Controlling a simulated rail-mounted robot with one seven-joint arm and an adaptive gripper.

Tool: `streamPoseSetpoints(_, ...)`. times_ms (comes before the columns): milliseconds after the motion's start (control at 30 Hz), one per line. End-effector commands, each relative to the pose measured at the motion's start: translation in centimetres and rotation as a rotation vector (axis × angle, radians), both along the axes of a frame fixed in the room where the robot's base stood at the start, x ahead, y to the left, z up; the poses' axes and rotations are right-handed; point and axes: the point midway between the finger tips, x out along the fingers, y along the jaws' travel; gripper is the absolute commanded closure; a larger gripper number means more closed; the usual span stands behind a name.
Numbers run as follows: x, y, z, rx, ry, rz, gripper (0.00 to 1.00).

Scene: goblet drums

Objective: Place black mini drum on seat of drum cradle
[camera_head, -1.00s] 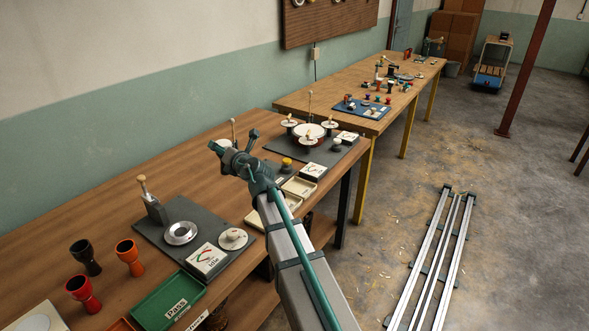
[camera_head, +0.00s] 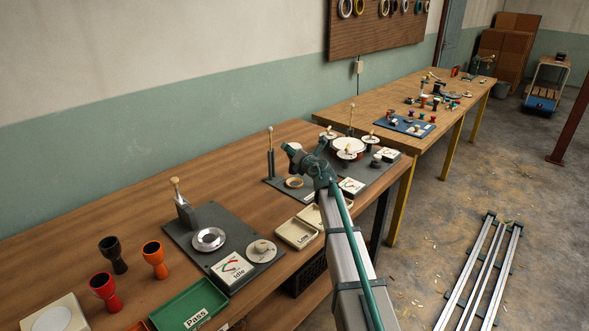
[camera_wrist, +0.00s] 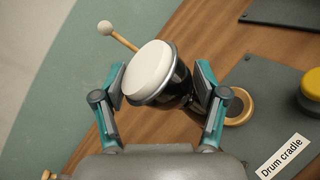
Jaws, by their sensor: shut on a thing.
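My gripper (camera_wrist: 158,86) is shut on the black mini drum (camera_wrist: 184,82), gripping its sides; its white head faces the wrist camera and the drum looks tilted. The drum cradle's round seat ring (camera_wrist: 240,107) is right of the drum in the wrist view, partly behind the right finger. The ring also shows in the head view (camera_head: 294,182). A "Drum cradle" label (camera_wrist: 281,158) lies on the board.
A pale-knobbed post (camera_head: 270,152) stands beside the ring, close to my gripper. A yellow-topped knob (camera_wrist: 312,88) is on the board. Goblet drums (camera_head: 113,256) stand front left. A green "Pass" tray (camera_head: 188,305) is at the front. Bare wood lies behind the boards.

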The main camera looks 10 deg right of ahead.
Motion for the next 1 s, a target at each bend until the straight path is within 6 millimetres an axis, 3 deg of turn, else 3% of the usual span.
streamPoseSetpoints(33,1.0,-0.2,-1.3,0.002,0.002,0.0,0.64)
streamPoseSetpoints(200,2.4,-0.6,-3.1,0.001,0.0,0.0,0.64)
streamPoseSetpoints(433,3.3,-0.8,-4.2,0.001,0.0,0.0,0.64)
streamPoseSetpoints(633,3.5,-0.9,-6.9,0.001,0.001,-0.001,0.64)
streamPoseSetpoints(1000,3.4,-0.8,-7.4,0.0,-0.001,-0.001,0.64)
